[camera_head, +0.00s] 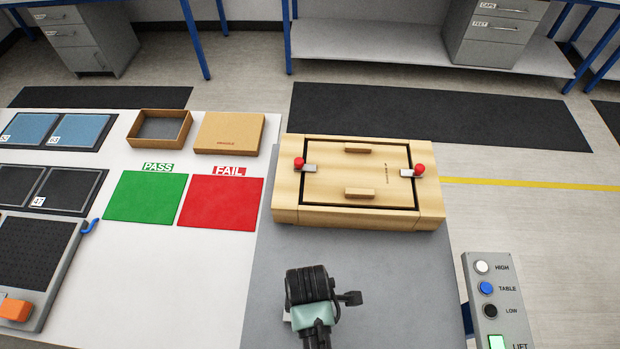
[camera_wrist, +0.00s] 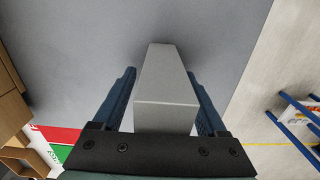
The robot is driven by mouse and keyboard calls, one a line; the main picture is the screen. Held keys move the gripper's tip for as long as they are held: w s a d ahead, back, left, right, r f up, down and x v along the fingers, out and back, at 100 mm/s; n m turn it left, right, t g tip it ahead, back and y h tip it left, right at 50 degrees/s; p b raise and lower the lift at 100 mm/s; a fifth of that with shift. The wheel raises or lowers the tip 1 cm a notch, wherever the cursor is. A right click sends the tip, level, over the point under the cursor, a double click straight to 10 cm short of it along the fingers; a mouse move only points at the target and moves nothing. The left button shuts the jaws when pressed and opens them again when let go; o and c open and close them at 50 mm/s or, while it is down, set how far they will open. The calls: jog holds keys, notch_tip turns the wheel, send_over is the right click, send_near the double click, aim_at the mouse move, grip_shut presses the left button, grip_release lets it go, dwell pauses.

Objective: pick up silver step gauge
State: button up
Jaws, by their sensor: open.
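A plain silver-grey block (camera_wrist: 166,88), the only thing here that fits the step gauge, is in the wrist view between the two blue fingers of my gripper (camera_wrist: 161,75). The fingers are open, one on each side of the block, and a narrow gap shows on the left. I cannot tell whether the right finger touches it. The block's lower end is hidden behind the dark gripper body. In the head view my gripper (camera_head: 311,287) is over the grey mat (camera_head: 400,285), and it hides most of the block.
A wooden case (camera_head: 330,215) with red knobs stands behind my gripper. The green PASS pad (camera_head: 145,197) and red FAIL pad (camera_head: 222,203) lie to the left, with an open cardboard box (camera_head: 160,128) behind. A lift button panel (camera_head: 497,300) stands right. The mat around my gripper is clear.

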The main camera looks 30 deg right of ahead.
jog(key=shift+f, duration=0.1)
grip_shut()
dwell(0.3)
jog(key=shift+r, duration=0.2)
